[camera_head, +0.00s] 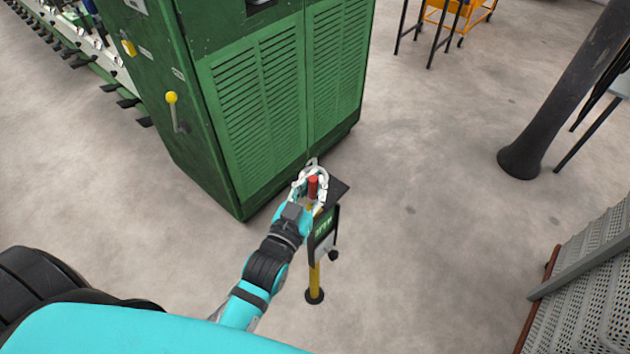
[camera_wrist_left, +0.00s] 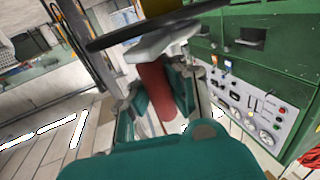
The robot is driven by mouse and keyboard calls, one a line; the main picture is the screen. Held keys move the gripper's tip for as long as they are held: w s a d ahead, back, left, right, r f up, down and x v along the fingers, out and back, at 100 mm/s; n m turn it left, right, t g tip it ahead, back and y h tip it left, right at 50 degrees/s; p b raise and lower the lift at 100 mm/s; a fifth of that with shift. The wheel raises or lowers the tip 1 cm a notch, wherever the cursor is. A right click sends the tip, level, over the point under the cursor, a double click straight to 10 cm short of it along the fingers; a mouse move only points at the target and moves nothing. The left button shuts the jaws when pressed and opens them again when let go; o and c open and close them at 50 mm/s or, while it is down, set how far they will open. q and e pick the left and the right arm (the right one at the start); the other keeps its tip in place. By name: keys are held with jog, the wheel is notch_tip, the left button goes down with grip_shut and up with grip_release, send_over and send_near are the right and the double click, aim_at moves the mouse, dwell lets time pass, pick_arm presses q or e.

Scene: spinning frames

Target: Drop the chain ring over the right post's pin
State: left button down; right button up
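My left gripper (camera_head: 314,184) reaches out over the top of a yellow post (camera_head: 315,279) with a round black base. Its fingers stand on both sides of a red cylindrical piece (camera_head: 312,187) and appear closed on it. In the left wrist view the red piece (camera_wrist_left: 155,91) sits between the fingers (camera_wrist_left: 158,95), slightly tilted, with a pale flat part (camera_wrist_left: 161,42) at its top. I cannot tell whether these belong to the chain ring. The post's pin and any contact with it are hidden. My right gripper is not in view.
A dark sign plate (camera_head: 323,222) is beside the gripper on the post. A large green machine (camera_head: 265,95) stands just behind. A dark column (camera_head: 565,90) and perforated panels (camera_head: 590,285) are at the right. The floor (camera_head: 430,220) between is clear.

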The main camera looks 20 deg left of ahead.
pick_arm(q)
jog(key=shift+f, duration=0.2)
jog(key=c, duration=1.4)
grip_release()
jog(key=s, duration=1.2)
jog(key=shift+a, duration=0.3)
